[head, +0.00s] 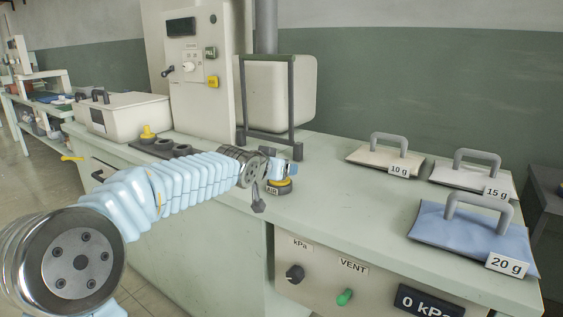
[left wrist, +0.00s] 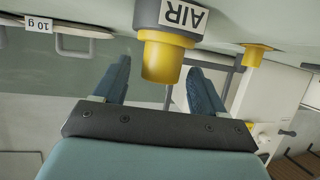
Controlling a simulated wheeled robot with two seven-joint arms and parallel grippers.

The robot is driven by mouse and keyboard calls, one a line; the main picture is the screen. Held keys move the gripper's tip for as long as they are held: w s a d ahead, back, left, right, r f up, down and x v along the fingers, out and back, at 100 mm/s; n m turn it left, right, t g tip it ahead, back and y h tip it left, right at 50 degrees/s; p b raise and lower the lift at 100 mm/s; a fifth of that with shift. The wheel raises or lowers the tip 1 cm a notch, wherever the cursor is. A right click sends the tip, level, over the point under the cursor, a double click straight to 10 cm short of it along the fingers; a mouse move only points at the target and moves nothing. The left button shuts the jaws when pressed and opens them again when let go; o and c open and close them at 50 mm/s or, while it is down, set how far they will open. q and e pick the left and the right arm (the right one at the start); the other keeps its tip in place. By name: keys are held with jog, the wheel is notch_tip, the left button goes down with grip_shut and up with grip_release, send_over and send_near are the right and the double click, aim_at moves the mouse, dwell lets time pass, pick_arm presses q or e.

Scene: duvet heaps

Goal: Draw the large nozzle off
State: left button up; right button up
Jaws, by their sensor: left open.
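A wide yellow nozzle (left wrist: 166,58) sits on a dark grey port labelled AIR (left wrist: 176,14) in the left wrist view. In the head view, the port's yellow part and label (head: 280,187) show at the bench, partly behind my gripper. My left gripper (head: 276,178) is open at the port. In the left wrist view its blue fingers stand one on each side of the nozzle, with visible gaps. A second yellow nozzle (head: 148,132) stands in a dark rack (head: 168,148) at the back left. My right gripper is not in view.
A white control cabinet (head: 200,80) and a dark frame (head: 266,100) stand behind the port. Weighted bags marked 10 g (head: 384,157), 15 g (head: 472,178) and 20 g (head: 465,235) lie on the right. The bench between the port and the bags is clear.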

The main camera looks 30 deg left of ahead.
pick_arm(q)
jog(key=shift+x, duration=1.3)
jog(key=c, duration=1.1)
jog(key=shift+r+p, duration=1.05)
jog(key=shift+r, duration=0.2)
jog(key=shift+r+p, duration=0.5)
jog(key=shift+r, duration=0.75)
